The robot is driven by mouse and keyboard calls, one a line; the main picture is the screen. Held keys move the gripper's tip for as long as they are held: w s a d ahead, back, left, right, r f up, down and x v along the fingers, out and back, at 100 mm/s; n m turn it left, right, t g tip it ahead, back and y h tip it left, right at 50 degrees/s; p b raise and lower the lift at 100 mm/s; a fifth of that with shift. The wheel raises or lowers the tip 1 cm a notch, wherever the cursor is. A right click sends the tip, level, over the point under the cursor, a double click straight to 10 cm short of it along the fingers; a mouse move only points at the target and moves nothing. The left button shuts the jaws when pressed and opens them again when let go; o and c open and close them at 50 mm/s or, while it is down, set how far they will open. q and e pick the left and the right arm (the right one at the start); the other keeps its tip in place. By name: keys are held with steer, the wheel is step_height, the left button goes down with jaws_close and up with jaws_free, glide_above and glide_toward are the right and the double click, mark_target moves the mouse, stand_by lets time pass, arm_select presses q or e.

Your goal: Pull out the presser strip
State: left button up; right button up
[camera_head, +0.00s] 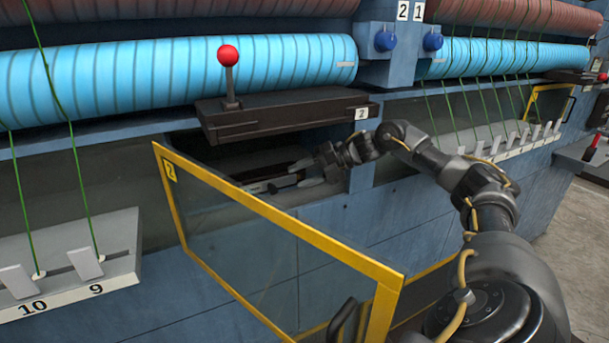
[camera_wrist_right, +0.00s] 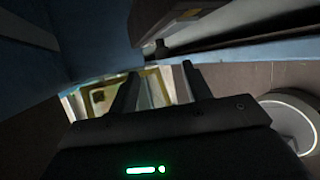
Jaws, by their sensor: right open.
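My right gripper (camera_head: 305,174) reaches into the open compartment behind the yellow-framed door numbered 2. Its jaws are apart, beside a dark flat strip (camera_head: 262,186) with a light edge that is likely the presser strip. I cannot tell whether they touch. In the right wrist view, my right gripper (camera_wrist_right: 159,75) shows two dark fingers spread apart. Pale and yellowish parts show between and beyond them, and I cannot make out the strip there. The compartment is dim and its depth is hidden. My left gripper is not in view.
The open door (camera_head: 280,215) swings out below and left of my right arm. A dark ledge (camera_head: 285,110) with a red-knobbed lever (camera_head: 228,56) overhangs the compartment. Blue rollers (camera_head: 180,75) run above. White guides with green threads flank both sides.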

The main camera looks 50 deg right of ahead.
mark_target(275, 185)
steer(key=p+x, duration=0.4)
steer(key=x, duration=0.2)
steer(key=shift+w+a, duration=0.1)
steer(key=shift+w, duration=0.1)
steer(key=shift+w+a+f, duration=0.35)
steer(key=shift+a+f, duration=0.05)
steer(key=shift+f, duration=0.05)
jaws_close()
